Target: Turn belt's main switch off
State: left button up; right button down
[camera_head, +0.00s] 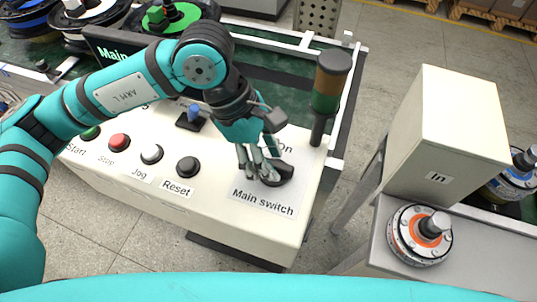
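The main switch (279,174) is a dark rotary knob on the right end of the light control panel (225,185). Its label "Main switch" (264,199) lies just below it, and "On" shows at its upper right. My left gripper (262,178) comes down from above with its fingertips at the left side of the knob. The fingers partly cover the knob, so I cannot tell whether they touch or grip it. My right gripper is not in view.
Start, Stop, Jog (151,153) and Reset (188,166) buttons line the panel to the left. A blue joystick (193,114) stands behind them. A signal tower (330,82) rises right of the switch. A box marked "In" (446,140) and a hub motor (420,234) stand at right.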

pick_arm(q)
jog(key=v, duration=1.2)
dwell(0.4)
